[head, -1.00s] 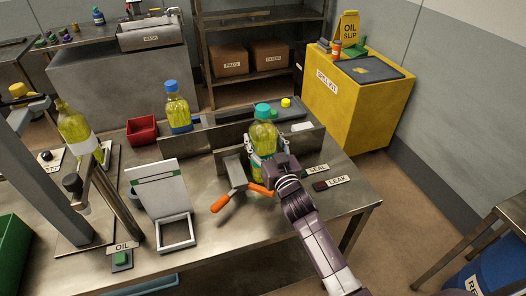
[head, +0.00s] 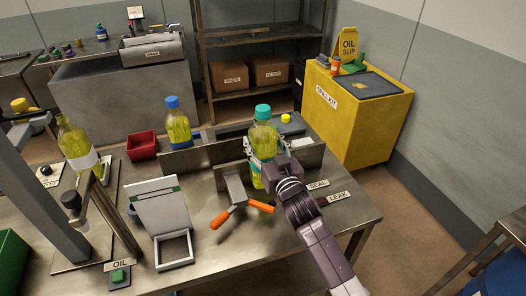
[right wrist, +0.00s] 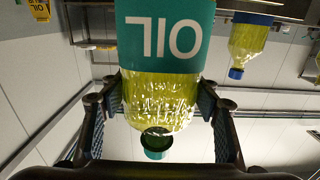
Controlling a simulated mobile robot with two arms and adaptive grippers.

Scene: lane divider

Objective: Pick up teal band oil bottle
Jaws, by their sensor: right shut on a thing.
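The teal band oil bottle (head: 264,136) has a teal cap and yellow oil. My right gripper (head: 267,158) is shut around its upper body, from the near right side. In the right wrist view the bottle (right wrist: 160,88) appears inverted, with its teal OIL label above and its teal cap low, between the two fingers of the gripper (right wrist: 163,115). The bottle is upright, close to the divider wall. It seems a little above the bench, but its base is partly hidden by the gripper and a grey tool. My left gripper is not in view.
A grey tool with orange handles (head: 235,210) lies just left of the bottle. Metal divider walls (head: 200,155) cross the bench (head: 310,222). A blue-capped bottle (head: 178,128) stands behind them. SEAL and LEAK tags lie at right.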

